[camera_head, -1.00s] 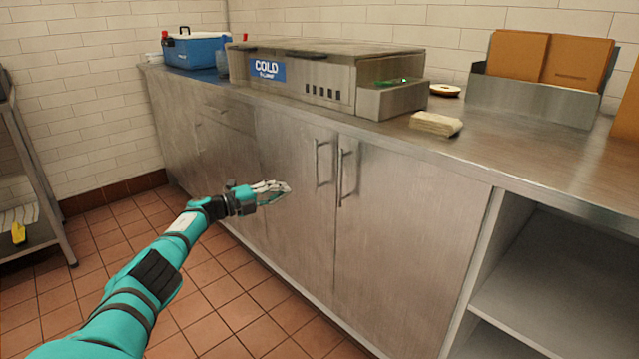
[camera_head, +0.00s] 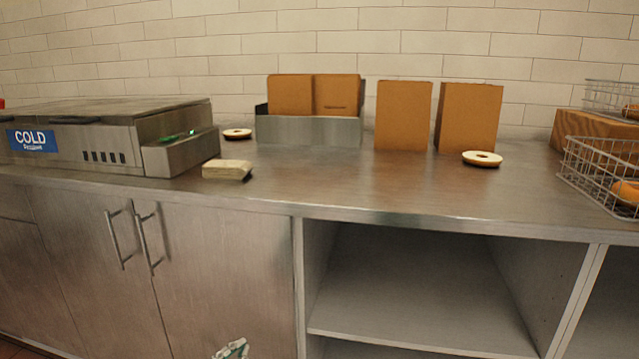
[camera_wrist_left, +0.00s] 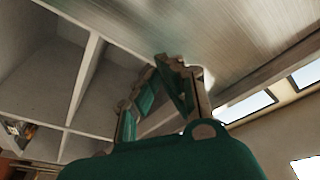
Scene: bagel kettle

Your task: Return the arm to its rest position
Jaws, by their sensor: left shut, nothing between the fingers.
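My left gripper (camera_head: 231,349) shows only as its tip at the bottom edge of the head view, low in front of the steel cabinet doors (camera_head: 225,270). The rest of my left arm is out of that view. In the left wrist view the gripper (camera_wrist_left: 170,75) has its fingers brought together, with nothing between them. It is apart from the counter and holds no object. My right gripper is in neither view.
The steel counter (camera_head: 400,195) carries a cold unit (camera_head: 100,135), a pale block (camera_head: 227,169), bagel halves (camera_head: 482,158), brown bags (camera_head: 403,115) and a wire basket (camera_head: 600,170). Open shelves (camera_head: 420,290) lie below. Door handles (camera_head: 118,240) stick out.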

